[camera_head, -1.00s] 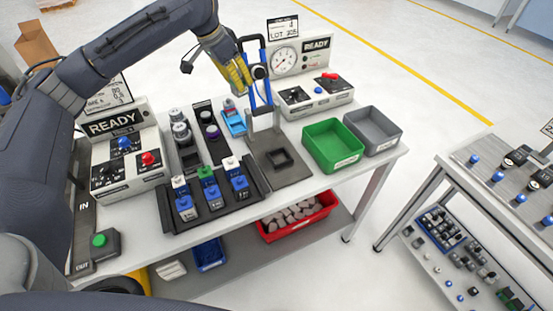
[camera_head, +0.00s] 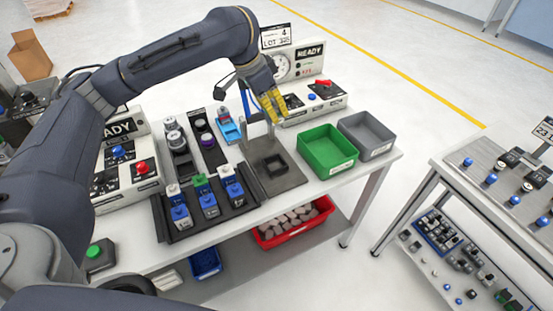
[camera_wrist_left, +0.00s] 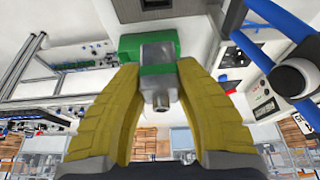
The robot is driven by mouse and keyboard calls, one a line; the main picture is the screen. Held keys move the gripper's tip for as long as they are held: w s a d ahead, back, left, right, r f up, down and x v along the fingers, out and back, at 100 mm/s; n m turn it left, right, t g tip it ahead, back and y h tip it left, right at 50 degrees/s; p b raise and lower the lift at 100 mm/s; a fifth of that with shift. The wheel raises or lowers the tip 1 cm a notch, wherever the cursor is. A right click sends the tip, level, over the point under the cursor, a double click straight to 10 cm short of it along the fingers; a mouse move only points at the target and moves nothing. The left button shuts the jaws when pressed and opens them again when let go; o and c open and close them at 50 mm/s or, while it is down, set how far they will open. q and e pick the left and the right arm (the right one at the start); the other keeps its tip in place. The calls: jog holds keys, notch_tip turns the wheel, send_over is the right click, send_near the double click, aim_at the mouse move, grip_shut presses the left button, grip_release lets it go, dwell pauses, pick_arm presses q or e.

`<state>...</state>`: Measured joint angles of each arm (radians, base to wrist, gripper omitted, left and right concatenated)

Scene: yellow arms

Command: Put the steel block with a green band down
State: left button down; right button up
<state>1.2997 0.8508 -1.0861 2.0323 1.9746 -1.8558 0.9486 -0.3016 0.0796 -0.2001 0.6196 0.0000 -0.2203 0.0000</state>
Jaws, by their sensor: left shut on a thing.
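My left gripper (camera_head: 273,108) hangs above the dark plate (camera_head: 285,182) with a raised square frame (camera_head: 274,163), its yellow fingers pointing down. In the left wrist view the two yellow fingers (camera_wrist_left: 160,95) are shut on the steel block with a green band (camera_wrist_left: 157,70). The block is grey with a green stripe across it and a short round stub at one end. It is held clear of any surface that I can see. In the head view the fingers hide the block. My right gripper is not in view.
A green bin (camera_head: 328,148) and a grey bin (camera_head: 367,136) stand right of the plate. A black rack (camera_head: 245,204) holding several blue-bodied parts is to its left.

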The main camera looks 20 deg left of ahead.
pick_arm(q)
notch_tip(320, 180, down, 18)
jog(key=shift+r, duration=0.1)
dwell(0.9)
jog(key=c, duration=1.1)
grip_release()
jog(key=shift+f, duration=0.2)
jog(key=shift+r, duration=0.1)
jog(key=v, duration=1.2)
jog(key=shift+r, duration=0.1)
jog(key=shift+d, duration=0.1)
